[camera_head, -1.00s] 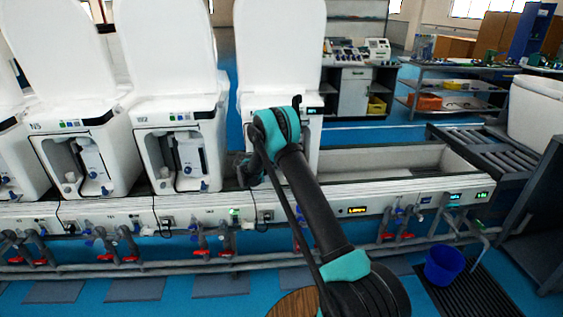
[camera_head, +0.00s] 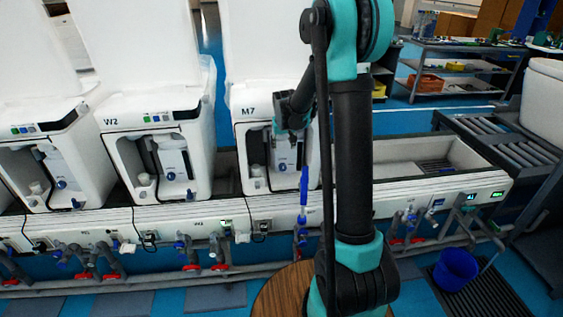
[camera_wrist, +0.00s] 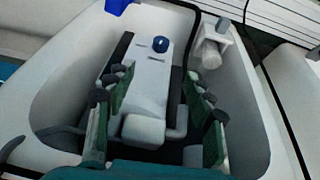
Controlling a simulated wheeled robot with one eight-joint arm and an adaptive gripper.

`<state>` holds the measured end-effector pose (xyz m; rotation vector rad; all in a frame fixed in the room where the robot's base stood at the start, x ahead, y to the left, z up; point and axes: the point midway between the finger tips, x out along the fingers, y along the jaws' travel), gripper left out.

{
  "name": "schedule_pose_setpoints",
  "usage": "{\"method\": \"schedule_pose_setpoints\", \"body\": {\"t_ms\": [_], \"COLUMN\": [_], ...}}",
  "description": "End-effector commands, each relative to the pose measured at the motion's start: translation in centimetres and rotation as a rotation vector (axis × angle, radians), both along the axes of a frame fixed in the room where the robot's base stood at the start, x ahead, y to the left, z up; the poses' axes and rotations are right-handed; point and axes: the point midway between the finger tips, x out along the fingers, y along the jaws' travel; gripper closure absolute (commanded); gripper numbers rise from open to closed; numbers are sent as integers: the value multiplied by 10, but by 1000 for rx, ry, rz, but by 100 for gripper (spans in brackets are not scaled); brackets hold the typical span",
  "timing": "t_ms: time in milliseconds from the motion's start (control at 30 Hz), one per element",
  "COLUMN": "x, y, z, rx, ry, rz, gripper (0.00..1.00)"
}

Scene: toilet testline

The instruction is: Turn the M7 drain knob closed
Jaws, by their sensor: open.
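The M7 unit (camera_head: 246,140) is a white toilet with an open front bay, in the middle of the head view. The wrist view looks into a bay where a blue knob (camera_wrist: 160,44) sits on a white panel. I take this as the M7 drain knob; in the head view my gripper and arm hide much of that bay. My gripper (camera_head: 291,140) is in front of the bay. In the wrist view its fingers (camera_wrist: 157,80) are spread wide with nothing between them. The knob shows beyond the fingertips, apart from them.
A white cup-like part (camera_wrist: 212,54) stands beside the panel in the bay. The bay's white walls (camera_wrist: 60,90) surround the fingers. A blue upright part (camera_head: 304,188) stands below my gripper. Unit W2 (camera_head: 150,120) is to the left, and an empty trough (camera_head: 400,150) to the right.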

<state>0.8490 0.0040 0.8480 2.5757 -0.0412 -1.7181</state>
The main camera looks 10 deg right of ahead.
Motion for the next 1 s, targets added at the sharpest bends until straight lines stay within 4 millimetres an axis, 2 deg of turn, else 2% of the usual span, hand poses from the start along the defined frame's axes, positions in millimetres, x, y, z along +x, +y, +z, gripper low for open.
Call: {"method": "schedule_pose_setpoints", "body": {"t_ms": [133,267,1000], "x": [-2,3,49], "y": [1,0,-4], "z": [-2,-14,-125], "rx": [17,15,13], "ry": [2,2,2], "rz": [-4,-3,-3], "gripper": [47,47,47]}}
